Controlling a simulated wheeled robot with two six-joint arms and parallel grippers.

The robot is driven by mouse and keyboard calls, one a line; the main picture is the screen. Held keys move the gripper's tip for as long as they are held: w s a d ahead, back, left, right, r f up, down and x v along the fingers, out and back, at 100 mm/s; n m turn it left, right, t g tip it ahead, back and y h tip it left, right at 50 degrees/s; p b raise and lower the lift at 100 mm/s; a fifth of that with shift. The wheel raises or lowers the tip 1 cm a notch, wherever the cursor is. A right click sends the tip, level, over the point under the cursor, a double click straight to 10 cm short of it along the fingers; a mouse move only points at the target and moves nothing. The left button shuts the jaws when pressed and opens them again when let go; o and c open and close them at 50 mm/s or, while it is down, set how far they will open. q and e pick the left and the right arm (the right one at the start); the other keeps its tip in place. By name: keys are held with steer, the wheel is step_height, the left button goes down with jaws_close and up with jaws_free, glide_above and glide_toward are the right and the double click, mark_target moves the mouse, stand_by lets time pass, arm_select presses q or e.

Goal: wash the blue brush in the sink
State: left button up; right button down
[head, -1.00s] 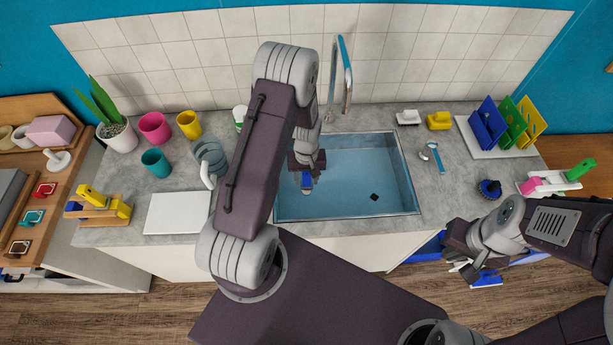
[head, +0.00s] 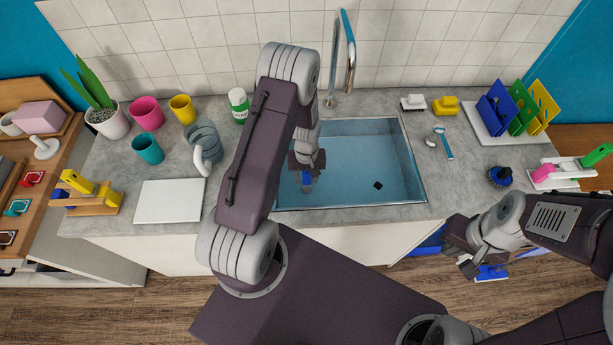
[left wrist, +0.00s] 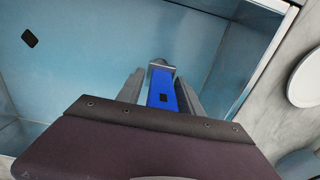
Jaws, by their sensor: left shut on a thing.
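My left gripper (head: 307,172) is inside the sink (head: 350,160), near its front left part, pointing down. It is shut on the blue brush (head: 307,180), which also shows between the fingers in the left wrist view (left wrist: 163,88). That view shows a blue body with a small dark square and a greyish end. I cannot tell whether the brush touches the sink floor. My right gripper (head: 468,265) hangs in front of the counter at the lower right, close in the picture to a blue item (head: 490,272). Its finger opening is unclear.
The tall faucet (head: 345,60) stands behind the sink. A white brush (head: 413,102) and a yellow brush (head: 446,105) lie right of it. Cups, a grey jug (head: 203,145) and a white board (head: 170,200) are at left. A rack of boards (head: 515,110) stands at right.

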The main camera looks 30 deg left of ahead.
arm_select(q)
steer(key=shift+f, duration=0.1)
steer(key=shift+f+b, duration=0.8)
steer(key=shift+f, duration=0.15)
stand_by(0.6)
step_height(320, 180, up, 19)
steer(key=p, duration=1.5)
steer(key=shift+f, duration=0.15)
stand_by(0.3)
